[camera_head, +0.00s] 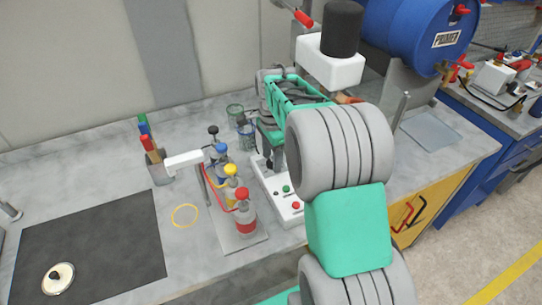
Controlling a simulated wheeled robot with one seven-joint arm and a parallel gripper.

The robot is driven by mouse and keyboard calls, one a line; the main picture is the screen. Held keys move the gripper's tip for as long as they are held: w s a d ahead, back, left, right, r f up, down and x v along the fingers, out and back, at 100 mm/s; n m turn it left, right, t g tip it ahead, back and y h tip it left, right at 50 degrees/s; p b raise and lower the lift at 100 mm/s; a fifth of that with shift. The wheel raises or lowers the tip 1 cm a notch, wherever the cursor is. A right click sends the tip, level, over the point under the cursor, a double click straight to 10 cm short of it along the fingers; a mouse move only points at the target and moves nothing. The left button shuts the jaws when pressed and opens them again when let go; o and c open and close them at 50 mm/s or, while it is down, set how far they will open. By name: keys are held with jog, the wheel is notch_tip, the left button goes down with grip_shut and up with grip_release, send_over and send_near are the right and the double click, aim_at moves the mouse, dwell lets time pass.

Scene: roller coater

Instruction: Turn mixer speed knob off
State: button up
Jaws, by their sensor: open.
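The mixer has a black cylinder on a white head (330,65) and a white base with controls (268,183) in front of it. On the base I see a green control (286,188) and a red control (296,205). I cannot tell which control is the speed knob; it may be hidden. My arm, grey and teal, comes in from the lower right and covers the right part of the base and the mixer's middle. My gripper (268,157) is open, pointing down close above the rear of the base. Its fingertips are small and partly hidden, and contact cannot be judged.
A rack of bottles with red, yellow and blue bands (236,208) stands just left of the base. Glass beakers (240,120) stand behind. A dark mat (95,245) with a round lid (58,278) lies left. A blue drum (415,35) is at the back right.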

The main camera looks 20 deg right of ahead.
jog(key=shift+f, duration=0.2)
grip_shut()
dwell(0.5)
